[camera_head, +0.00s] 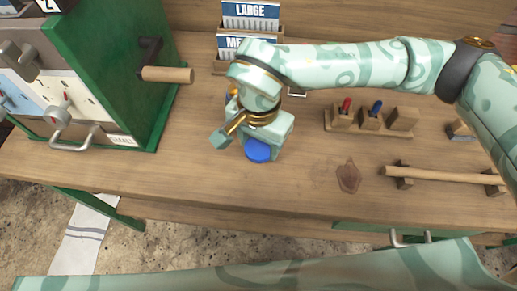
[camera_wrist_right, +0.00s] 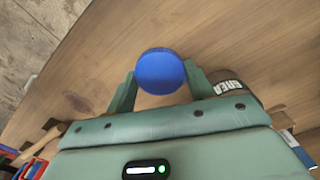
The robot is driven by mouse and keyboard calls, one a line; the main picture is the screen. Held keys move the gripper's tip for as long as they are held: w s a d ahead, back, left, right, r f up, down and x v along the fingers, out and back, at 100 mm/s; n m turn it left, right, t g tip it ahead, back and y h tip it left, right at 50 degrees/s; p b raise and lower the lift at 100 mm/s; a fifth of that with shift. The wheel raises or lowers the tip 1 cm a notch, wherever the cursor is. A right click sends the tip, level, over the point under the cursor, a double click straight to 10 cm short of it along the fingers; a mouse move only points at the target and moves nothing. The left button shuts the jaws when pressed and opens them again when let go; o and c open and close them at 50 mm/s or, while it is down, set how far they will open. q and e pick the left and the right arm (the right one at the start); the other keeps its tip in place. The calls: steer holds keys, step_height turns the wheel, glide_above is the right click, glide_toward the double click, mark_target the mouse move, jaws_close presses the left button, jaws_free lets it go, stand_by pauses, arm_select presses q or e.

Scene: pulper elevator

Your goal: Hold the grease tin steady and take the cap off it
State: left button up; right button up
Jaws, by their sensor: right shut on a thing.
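A round blue cap (camera_wrist_right: 160,72) sits between the two fingers of my right gripper (camera_wrist_right: 158,88) in the right wrist view. My right gripper is shut on it. In the head view the cap (camera_head: 258,151) shows just below my right gripper (camera_head: 254,140), over the workbench. A dark tin (camera_wrist_right: 234,87) with a pale label reading "GREA" shows beside the right-hand finger in the wrist view. That finger and the gripper body partly hide it. In the wrist view the cap looks offset from the tin. My left gripper is not in view.
A green machine (camera_head: 110,75) with a wooden-handled crank (camera_head: 167,75) stands at the left. A wooden rack (camera_head: 370,122) with red and blue pieces and a wooden bar (camera_head: 440,174) are at the right. Card holders stand behind. The bench (camera_head: 190,180) is clear in front.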

mark_target(259, 144)
steer(key=shift+w+f, duration=0.2)
steer(key=shift+f, duration=0.05)
steer(key=f+b, duration=0.1)
steer(key=f, duration=0.1)
steer(key=f+b, duration=0.2)
steer(key=shift+w, duration=0.2)
steer(key=shift+r, duration=0.3)
steer(key=shift+f, duration=0.1)
steer(key=o, duration=1.1)
steer(key=shift+c, duration=0.2)
step_height(259, 144, up, 12)
steer(key=p, duration=0.3)
